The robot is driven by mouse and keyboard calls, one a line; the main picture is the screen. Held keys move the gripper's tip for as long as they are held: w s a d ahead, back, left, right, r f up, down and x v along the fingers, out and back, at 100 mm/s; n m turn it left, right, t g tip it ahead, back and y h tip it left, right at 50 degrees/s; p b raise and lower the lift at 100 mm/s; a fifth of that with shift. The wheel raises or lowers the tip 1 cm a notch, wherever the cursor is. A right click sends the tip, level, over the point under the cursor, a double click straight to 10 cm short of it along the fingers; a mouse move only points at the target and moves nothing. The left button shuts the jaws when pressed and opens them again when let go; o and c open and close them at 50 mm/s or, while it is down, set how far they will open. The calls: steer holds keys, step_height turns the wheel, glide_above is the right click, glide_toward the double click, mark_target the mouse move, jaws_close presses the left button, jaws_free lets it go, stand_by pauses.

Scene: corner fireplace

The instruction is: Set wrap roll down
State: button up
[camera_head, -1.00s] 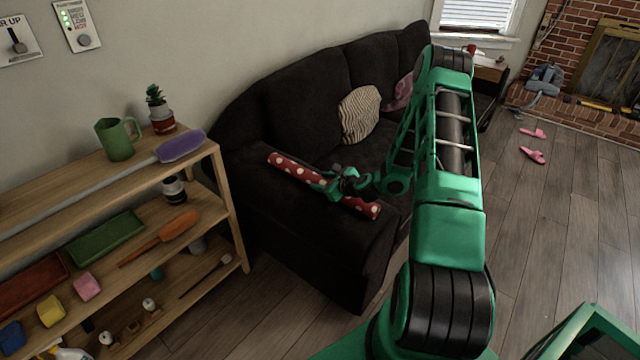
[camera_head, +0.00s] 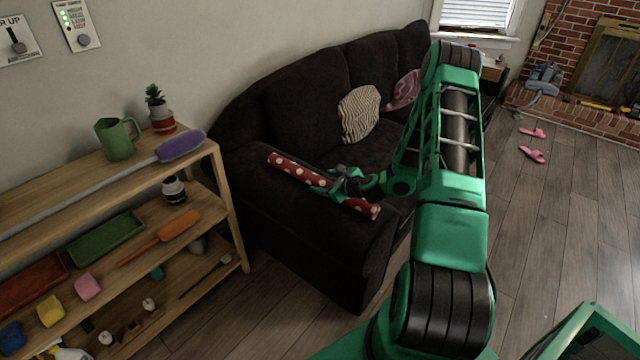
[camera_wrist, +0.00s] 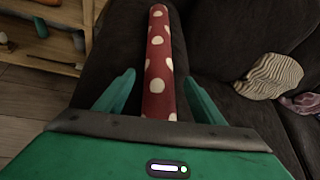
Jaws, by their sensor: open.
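The wrap roll (camera_head: 293,170), red with white dots, lies along the top of the near arm of the dark sofa (camera_head: 275,215) in the head view. In the wrist view the roll (camera_wrist: 158,65) runs away from me between my two green fingers. My gripper (camera_head: 330,187) is open around the middle of the roll. In the wrist view my gripper (camera_wrist: 160,95) shows gaps on both sides of the roll, and the roll's near end is hidden behind my gripper's body.
A wooden shelf (camera_head: 228,200) at the left holds a green mug (camera_head: 117,138), a potted plant and a purple-headed duster (camera_head: 181,146). A striped cushion (camera_head: 359,114) lies on the sofa.

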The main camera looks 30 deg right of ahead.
steer(key=s+a+r+n+g, duration=0.2)
steer(key=s+r+n+g, duration=0.2)
steer(key=s+r+n, duration=0.4)
steer(key=s+a+r+n+g, duration=0.3)
steer(key=s+r+n, duration=0.5)
steer(key=s, duration=1.4)
steer(key=s+a+r+n+g+h, duration=0.1)
steer(key=s+a+r+n+g, duration=0.2)
steer(key=s+r, duration=1)
steer(key=s+n+g, duration=0.1)
steer(key=n+g, duration=0.1)
steer(key=n, duration=0.3)
steer(key=shift+s+a+r+n+g, duration=0.2)
steer(key=shift+s+a+n+g, duration=0.1)
steer(key=shift+s+n, duration=0.1)
